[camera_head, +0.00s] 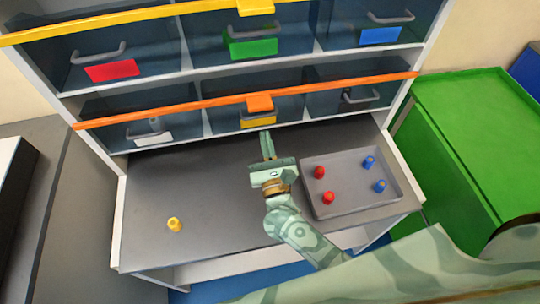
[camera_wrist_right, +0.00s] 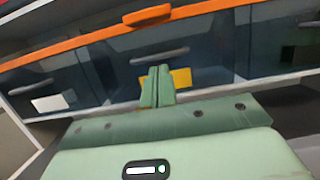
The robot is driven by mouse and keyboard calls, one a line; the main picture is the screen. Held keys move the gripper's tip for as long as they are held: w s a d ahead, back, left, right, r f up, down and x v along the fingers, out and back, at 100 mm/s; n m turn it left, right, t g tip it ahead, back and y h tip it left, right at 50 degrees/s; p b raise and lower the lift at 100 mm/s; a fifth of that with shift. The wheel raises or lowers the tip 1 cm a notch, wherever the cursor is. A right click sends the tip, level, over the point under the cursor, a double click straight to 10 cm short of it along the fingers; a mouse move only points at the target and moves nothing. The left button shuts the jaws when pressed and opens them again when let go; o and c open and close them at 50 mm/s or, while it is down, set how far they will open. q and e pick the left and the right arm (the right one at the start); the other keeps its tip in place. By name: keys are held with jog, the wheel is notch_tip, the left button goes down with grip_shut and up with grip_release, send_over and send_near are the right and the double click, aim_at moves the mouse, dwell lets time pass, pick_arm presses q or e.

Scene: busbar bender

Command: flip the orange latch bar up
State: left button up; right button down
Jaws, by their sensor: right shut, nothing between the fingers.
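The orange latch bar (camera_head: 200,105) runs across the front of the lower row of drawers, with an orange tab (camera_head: 260,102) at its middle. In the right wrist view the bar (camera_wrist_right: 75,44) crosses the upper part, and its tab (camera_wrist_right: 147,15) is above my fingers. My right gripper (camera_head: 267,140) is shut and empty, its fingers pointing toward the cabinet below the tab. In the right wrist view the shut fingers (camera_wrist_right: 157,85) appear in front of the middle drawer's yellow label (camera_wrist_right: 181,78). They look apart from the bar. My left gripper is not in view.
A yellow bar (camera_head: 150,15) crosses the upper drawers, which have red, green and blue labels. A grey tray (camera_head: 345,205) with red and blue pegs lies right of my right gripper. A yellow peg (camera_head: 174,225) stands on the left of the grey worktop (camera_head: 150,190). A green cabinet (camera_head: 470,110) is at right.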

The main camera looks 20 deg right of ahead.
aim_at(263, 100)
jog(key=shift+w+d+r+p, duration=0.1)
jog(key=shift+w+r+p, duration=0.3)
jog(key=shift+r, duration=0.4)
jog(key=shift+w+d+r+p, duration=0.15)
jog(key=shift+w+r, duration=0.3)
jog(key=shift+r, duration=0.3)
jog(key=shift+w+a+r+p, duration=0.1)
jog(key=shift+w+r+p, duration=0.3)
jog(key=shift+r, duration=0.4)
notch_tip(263, 100, up, 7)
jog(key=p, duration=0.5)
jog(key=shift+w+r+p, duration=0.1)
jog(key=shift+p, duration=0.25)
